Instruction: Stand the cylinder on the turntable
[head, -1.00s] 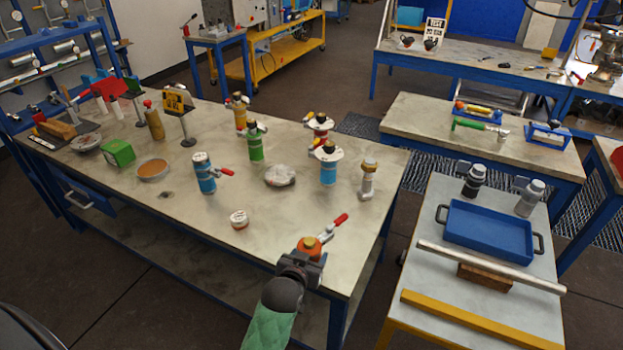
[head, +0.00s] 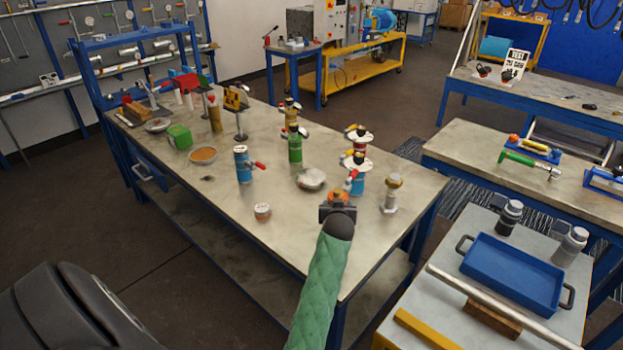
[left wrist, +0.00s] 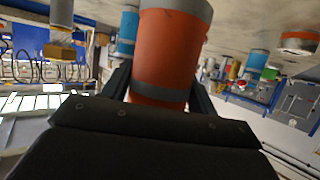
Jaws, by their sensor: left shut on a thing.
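My left gripper (head: 338,209) is shut on an orange cylinder (head: 337,196), above the near right part of the workbench. The left wrist view shows the cylinder (left wrist: 168,55), with grey bands, between the two fingers. In the head view my gripper hides most of it, so its lower end cannot be seen. Round discs lie on the bench: a mottled grey one (head: 311,179) left of and beyond my gripper, a brown-topped one (head: 202,155), and a grey one (head: 157,125) farther left. I cannot tell which is the turntable. My right gripper is out of view.
Blue cylinder (head: 243,165), green cylinder (head: 295,146), white-flanged vessels (head: 357,168) and a grey fitting (head: 391,194) stand around the grey disc. The bench's front left is bare.

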